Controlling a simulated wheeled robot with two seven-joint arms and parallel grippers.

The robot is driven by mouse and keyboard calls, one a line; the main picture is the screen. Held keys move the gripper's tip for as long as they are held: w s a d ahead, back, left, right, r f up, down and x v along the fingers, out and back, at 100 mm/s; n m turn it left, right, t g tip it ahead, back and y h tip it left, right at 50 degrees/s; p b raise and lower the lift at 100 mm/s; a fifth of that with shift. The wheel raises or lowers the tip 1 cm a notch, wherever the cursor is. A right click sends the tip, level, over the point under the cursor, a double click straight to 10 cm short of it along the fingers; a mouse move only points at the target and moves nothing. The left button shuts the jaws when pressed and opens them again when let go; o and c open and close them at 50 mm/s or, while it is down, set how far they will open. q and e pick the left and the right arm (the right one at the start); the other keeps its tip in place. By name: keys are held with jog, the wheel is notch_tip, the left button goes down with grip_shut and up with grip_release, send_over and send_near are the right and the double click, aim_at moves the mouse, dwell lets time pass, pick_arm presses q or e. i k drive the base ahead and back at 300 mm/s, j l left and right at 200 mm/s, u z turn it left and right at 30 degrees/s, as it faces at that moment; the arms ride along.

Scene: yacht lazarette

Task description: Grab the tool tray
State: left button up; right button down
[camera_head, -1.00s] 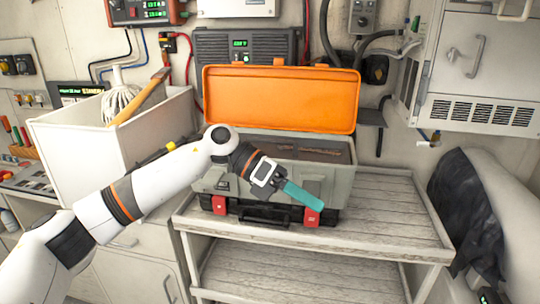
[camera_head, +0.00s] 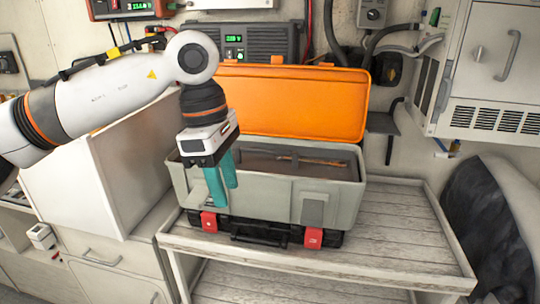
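The grey toolbox (camera_head: 275,196) stands on the wooden shelf, its orange lid (camera_head: 300,103) tilted up behind it. The tool tray (camera_head: 262,163) appears as a dark, shallow insert inside the box, with a thin brownish tool (camera_head: 322,161) on it; its left end is hidden behind my gripper. My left gripper (camera_head: 223,196) points down over the left end of the toolbox. Its two teal fingers are apart, with nothing between them, and they cover part of the box's front left wall. I cannot tell whether they touch it. My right gripper is not in view.
The shelf (camera_head: 405,235) has bare room right of the toolbox. A tall white bin (camera_head: 85,185) stands close on the left, under my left arm. A black power unit (camera_head: 245,42) is on the wall behind the lid. A white cabinet (camera_head: 490,60) hangs at the right.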

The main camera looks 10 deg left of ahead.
aim_at(252, 156)
jog(key=i, duration=1.1)
